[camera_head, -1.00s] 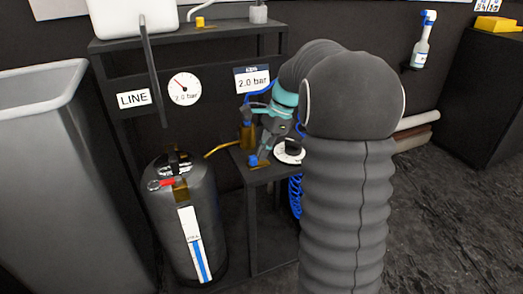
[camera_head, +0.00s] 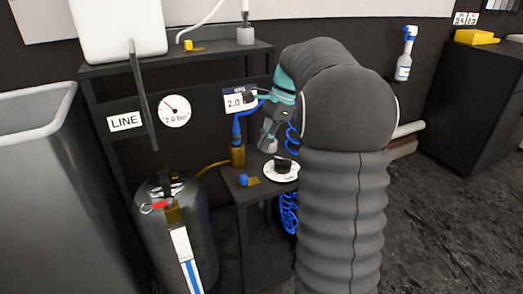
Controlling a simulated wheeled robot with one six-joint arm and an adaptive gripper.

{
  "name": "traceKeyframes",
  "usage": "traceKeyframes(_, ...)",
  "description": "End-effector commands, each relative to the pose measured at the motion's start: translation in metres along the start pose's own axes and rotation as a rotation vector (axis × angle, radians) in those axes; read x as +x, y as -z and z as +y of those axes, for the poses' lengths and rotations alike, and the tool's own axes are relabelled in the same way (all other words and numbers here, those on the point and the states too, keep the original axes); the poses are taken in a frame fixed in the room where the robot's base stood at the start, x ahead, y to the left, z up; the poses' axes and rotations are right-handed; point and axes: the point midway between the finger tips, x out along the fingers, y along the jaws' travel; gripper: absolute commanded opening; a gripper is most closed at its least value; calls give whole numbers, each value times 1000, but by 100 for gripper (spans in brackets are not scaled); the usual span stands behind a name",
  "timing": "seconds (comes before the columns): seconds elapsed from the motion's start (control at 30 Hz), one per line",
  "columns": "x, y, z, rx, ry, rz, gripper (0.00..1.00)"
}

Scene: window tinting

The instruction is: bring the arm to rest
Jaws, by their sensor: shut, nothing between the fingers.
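My arm, in a dark grey ribbed sleeve, rises at the centre right of the head view and bends over to the left. My gripper (camera_head: 268,143) hangs from its teal wrist, pointing down above the small dark stand. It is shut and holds nothing. It is apart from the brass fitting (camera_head: 238,156) with the blue hose on its left, and above the white dial with a black knob (camera_head: 281,170). Part of the stand behind my arm is hidden.
A black pressure tank (camera_head: 172,225) with a red lever stands at left front, beside a grey bin (camera_head: 40,190). A shelf rack (camera_head: 205,62) with a gauge (camera_head: 175,111) stands behind. The floor (camera_head: 450,200) at right is clear.

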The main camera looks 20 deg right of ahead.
Motion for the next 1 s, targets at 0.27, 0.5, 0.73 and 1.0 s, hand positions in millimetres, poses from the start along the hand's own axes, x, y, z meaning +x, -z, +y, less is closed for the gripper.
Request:
traceKeyframes(0.27, -2, 0, 0, -1, 0, 1, 0)
traceKeyframes(0.5, -2, 0, 0, -1, 0, 1, 0)
traceKeyframes(0.73, -2, 2, -4, -92, 18, 13, 0)
traceKeyframes(1.0, 31, 28, 3, -366, 17, 96, 0)
